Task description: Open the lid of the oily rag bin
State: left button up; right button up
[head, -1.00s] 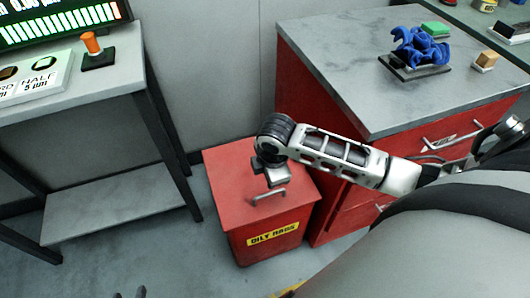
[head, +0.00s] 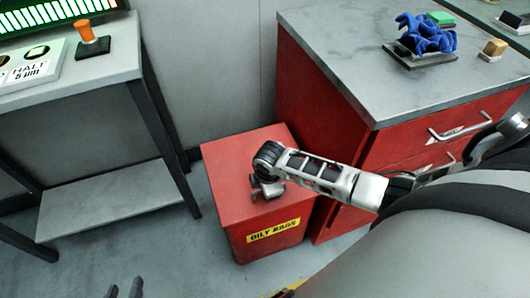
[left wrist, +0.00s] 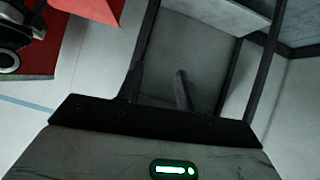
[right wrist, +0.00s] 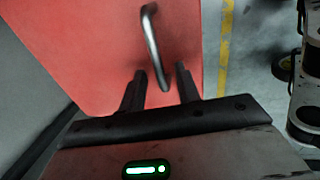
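The red oily rag bin (head: 225,185) stands on the floor with a yellow "OILY RAGS" label (head: 273,230) on its front. Its flat lid is shut. My right gripper (head: 266,190) is low over the lid, near its front edge, and hides most of the handle in the head view. In the right wrist view the metal handle (right wrist: 153,45) shows on the lid, its near end between the fingertips of the open right gripper (right wrist: 160,82); I cannot tell whether they touch. My left gripper (head: 124,288) is open and empty at the bottom left, also in the left wrist view (left wrist: 160,82).
A red drawer cabinet (head: 320,110) stands close on the bin's right, with blue rags (head: 426,35) on top. A grey bench with a lower shelf (head: 115,200) is at the left, with a wall behind. The floor before the bin is clear.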

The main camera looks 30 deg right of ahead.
pick_arm(q)
jog(key=shift+f, duration=0.15)
pick_arm(e)
grip_shut()
